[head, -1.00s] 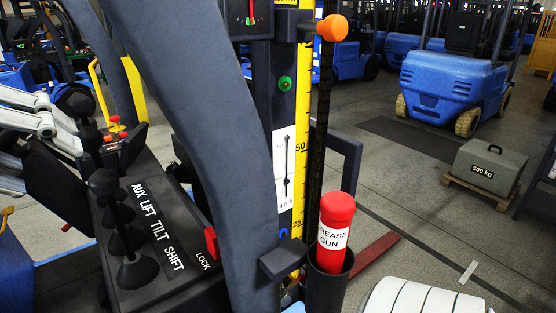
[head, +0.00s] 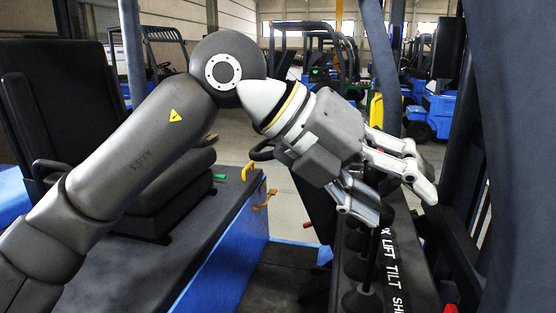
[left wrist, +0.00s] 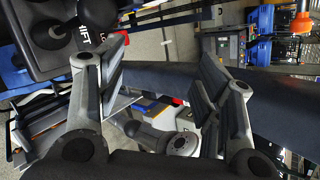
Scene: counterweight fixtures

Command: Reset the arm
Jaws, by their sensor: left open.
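My left arm (head: 125,155) comes in from the left and bends at a raised elbow. Its left gripper (head: 400,182) points right and down, above the lever console. The gripper is open, its silver fingers spread, with nothing between them. The console's label strip (head: 393,265) reads partly "LIFT TILT SH"; the fingers hide some of the black levers (head: 362,298). In the left wrist view, the open fingers (left wrist: 160,75) stand apart and the console (left wrist: 40,60) with a black knob (left wrist: 97,12) is at the upper left. The right gripper is not in view.
A black seat (head: 100,140) sits on the blue truck body (head: 225,265) at left, with a yellow handle (head: 262,192) near its edge. A dark post (head: 520,150) fills the right side. Other forklifts (head: 435,110) stand behind.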

